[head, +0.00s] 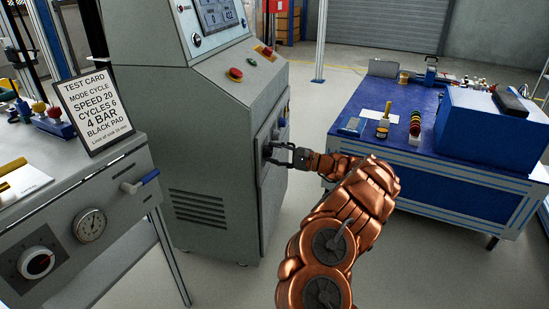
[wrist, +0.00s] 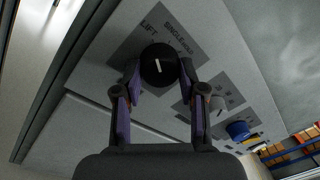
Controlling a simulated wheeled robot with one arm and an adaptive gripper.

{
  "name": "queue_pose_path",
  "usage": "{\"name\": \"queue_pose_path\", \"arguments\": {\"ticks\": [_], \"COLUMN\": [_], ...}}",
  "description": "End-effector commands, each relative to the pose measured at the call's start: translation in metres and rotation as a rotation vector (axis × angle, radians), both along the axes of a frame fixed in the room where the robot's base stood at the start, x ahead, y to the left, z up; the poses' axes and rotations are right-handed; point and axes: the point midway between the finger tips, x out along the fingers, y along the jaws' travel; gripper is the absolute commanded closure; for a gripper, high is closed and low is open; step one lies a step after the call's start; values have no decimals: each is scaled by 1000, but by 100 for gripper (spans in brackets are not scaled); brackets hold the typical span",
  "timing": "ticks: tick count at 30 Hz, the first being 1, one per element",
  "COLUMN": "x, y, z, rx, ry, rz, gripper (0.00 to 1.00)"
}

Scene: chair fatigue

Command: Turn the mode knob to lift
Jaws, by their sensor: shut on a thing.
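The mode knob (wrist: 158,64) is a round black knob with a white pointer line, on a dark label plate in the wrist view. The plate's readable words are LIFT, to the upper left of the knob, and SINGLE, to the upper right. The pointer stands nearly upright in the picture, tipped slightly left, between these words. My gripper (wrist: 160,76) is shut on the knob, one finger on each side. In the head view my gripper (head: 278,155) reaches the side face of the grey cabinet (head: 205,170); the knob is hard to make out there.
A red button (head: 234,74) sits on the cabinet's sloped panel. A test card (head: 94,108) reads "MODE CYCLE". A blue workbench (head: 440,170) stands right of my arm.

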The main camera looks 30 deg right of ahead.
Motion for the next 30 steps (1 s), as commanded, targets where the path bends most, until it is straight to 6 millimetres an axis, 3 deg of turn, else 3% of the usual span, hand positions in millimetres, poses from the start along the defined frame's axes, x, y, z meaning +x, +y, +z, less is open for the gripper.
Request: {"name": "queue_pose_path", "arguments": {"ticks": [17,18,24,30], "x": [0,0,0,0], "y": [1,1,0,0], "z": [-1,-1,-1,0], "rx": [-25,-24,-23,-24], "ry": [-20,-20,-21,-20], "rz": [2,3,1,0], "gripper": [94,55,34,34]}}
